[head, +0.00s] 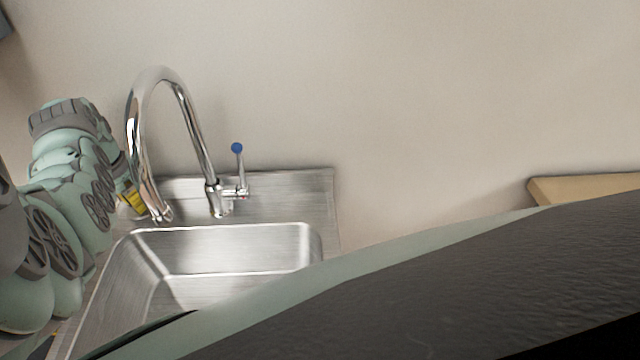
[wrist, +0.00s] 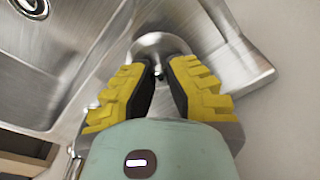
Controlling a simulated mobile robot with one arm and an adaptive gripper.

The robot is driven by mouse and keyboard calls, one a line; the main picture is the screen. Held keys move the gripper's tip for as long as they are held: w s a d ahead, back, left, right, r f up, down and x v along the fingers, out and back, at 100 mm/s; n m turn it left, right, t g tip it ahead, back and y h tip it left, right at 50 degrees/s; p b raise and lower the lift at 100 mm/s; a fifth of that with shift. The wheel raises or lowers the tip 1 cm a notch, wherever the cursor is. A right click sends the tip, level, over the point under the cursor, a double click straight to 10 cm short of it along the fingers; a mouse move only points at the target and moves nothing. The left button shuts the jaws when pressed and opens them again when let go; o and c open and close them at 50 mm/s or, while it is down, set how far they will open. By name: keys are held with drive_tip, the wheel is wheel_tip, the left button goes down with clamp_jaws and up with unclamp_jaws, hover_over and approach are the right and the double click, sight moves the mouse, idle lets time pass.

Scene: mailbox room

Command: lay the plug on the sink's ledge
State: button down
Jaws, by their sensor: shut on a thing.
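The plug (wrist: 158,42) is a round silver disc with a small knob, seen in the wrist view. My gripper (wrist: 160,74) has its yellow fingers shut on the knob. The sink's ledge (wrist: 252,76) lies beneath the plug; I cannot tell whether they touch. In the head view my gripper (head: 136,203) is at the left back of the sink, partly behind the tap's spout, and the plug is not discernible. The ledge (head: 290,193) runs along the wall behind the steel sink basin (head: 240,250).
A chrome tap (head: 160,85) with a tall curved spout stands on the ledge, close to my gripper. Its lever has a blue knob (head: 237,148). The drain (wrist: 32,6) shows in the wrist view. The ledge right of the tap is clear. A wooden surface (head: 580,187) is at far right.

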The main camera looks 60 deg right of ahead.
drive_tip(key=shift+f, duration=0.9)
drive_tip(key=shift+f, duration=0.15)
drive_tip(key=c, duration=1.1)
unclamp_jaws()
